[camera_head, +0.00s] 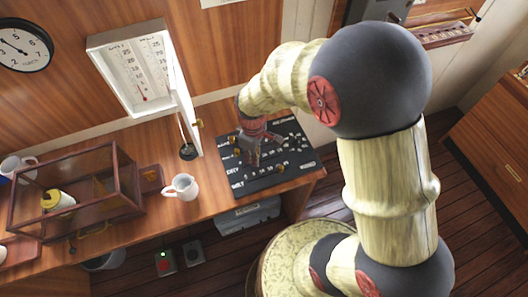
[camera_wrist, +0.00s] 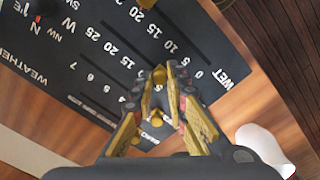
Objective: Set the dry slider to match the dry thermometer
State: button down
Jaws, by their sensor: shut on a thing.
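The dark slider board (camera_head: 290,180) lies on the desk, with white scales and the words DRY and WET along its left edge in the head view. My gripper (camera_head: 251,160) points down over it. In the wrist view my gripper (camera_wrist: 160,84) has its fingertips together around a brass knob (camera_wrist: 160,74) beside a scale, apparently the dry slider. The DRY word is hidden there. Another brass knob (camera_head: 280,168) sits on the neighbouring slider.
The case's open door (camera_head: 184,105) stands out left of the board. A white mug (camera_head: 181,187) and a glass-sided case (camera_head: 100,205) stand further left on the desk. The desk's front edge is close to the board. A clock (camera_head: 22,45) hangs on the wall.

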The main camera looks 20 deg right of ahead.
jog(key=shift+a, duration=0.9)
jog(key=c, duration=1.8)
grip_release()
jog(key=shift+o, duration=0.2)
notch_tip(320, 180, up, 12)
